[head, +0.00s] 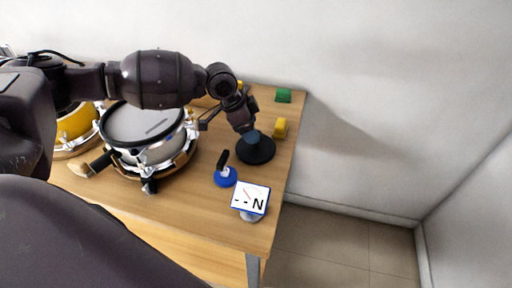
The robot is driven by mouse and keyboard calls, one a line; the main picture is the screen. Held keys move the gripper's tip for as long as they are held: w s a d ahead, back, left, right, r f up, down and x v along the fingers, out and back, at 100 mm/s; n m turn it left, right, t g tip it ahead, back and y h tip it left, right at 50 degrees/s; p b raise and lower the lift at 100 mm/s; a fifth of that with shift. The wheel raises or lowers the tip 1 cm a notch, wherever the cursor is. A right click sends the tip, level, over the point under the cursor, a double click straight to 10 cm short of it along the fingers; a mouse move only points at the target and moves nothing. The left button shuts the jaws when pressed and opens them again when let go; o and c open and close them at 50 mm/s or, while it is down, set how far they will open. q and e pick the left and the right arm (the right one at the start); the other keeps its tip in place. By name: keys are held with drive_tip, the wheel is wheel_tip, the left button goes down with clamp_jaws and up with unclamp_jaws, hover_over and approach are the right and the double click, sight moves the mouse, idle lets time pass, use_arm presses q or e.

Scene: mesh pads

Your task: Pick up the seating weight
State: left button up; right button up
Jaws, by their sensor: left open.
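A round black weight (257,153) with a grey-blue knob stands on the right part of the wooden table; it looks like the seating weight. My left gripper (245,127) is open and just above it, by the knob. The fingers partly cover the knob, and I cannot tell whether they touch it. My right gripper is not in view.
A silver drum with a mesh head (125,123) stands left of the weight, a yellow drum (75,124) further left.

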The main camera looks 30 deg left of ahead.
use_arm(q)
drive_tip(key=x, duration=0.4)
drive_tip(key=shift+f+b, duration=0.35)
drive_tip(key=shift+b, duration=0.05)
clamp_jaws()
drive_tip(key=shift+w+r, duration=0.1)
drive_tip(key=shift+r, duration=0.2)
